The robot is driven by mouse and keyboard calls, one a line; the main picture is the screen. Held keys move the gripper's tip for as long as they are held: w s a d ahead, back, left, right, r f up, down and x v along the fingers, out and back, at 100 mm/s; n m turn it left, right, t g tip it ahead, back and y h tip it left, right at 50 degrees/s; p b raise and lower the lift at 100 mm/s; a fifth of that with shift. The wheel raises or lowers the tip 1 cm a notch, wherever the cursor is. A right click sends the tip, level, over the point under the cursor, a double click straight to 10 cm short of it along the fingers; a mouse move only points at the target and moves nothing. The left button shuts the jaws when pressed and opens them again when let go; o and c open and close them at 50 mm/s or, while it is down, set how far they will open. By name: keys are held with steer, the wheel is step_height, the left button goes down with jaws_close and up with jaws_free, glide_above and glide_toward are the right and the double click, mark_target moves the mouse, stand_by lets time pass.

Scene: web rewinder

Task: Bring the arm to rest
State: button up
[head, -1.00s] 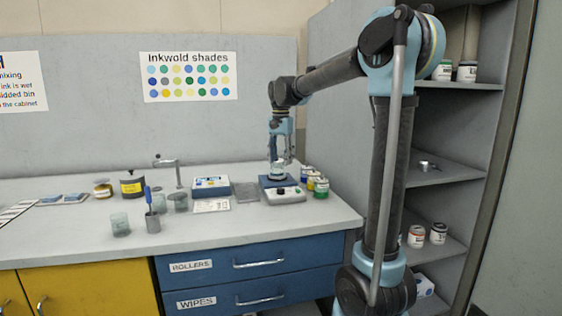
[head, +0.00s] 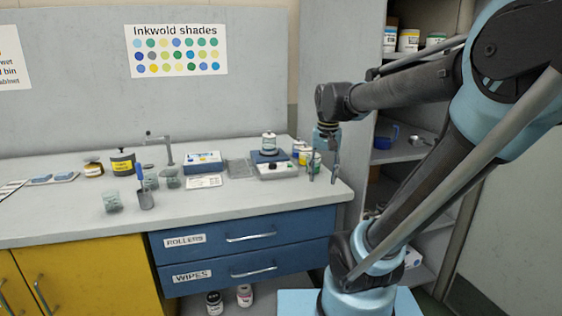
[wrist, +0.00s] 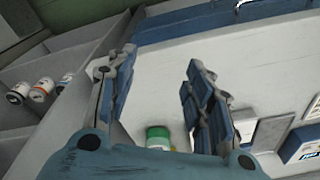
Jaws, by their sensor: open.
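My gripper (head: 323,176) hangs at the right end of the counter, pointing down, with its fingers apart and nothing between them. It is to the right of a small white can (head: 269,144) that stands upright on a blue and white device (head: 277,170). In the wrist view the two fingers of my gripper (wrist: 160,60) are spread over the bare white counter. A green-lidded jar (wrist: 158,138) shows below them there.
Yellow and green jars (head: 300,152) stand close behind my gripper. An open shelf cabinet (head: 398,152) with jars and a blue cup (head: 385,136) is to the right. Cups, a tap (head: 160,147) and a blue-white box (head: 203,161) occupy the counter (head: 70,215) leftward.

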steer(key=s+d+f+n+t, duration=0.1)
steer(key=s+d+f, duration=0.4)
steer(key=s+f, duration=0.7)
steer(key=shift+s+d+f+n, duration=0.25)
steer(key=shift+s+f+n, duration=0.1)
steer(key=shift+f+n, duration=0.45)
steer(key=shift+w+f, duration=0.2)
steer(key=shift+w, duration=0.25)
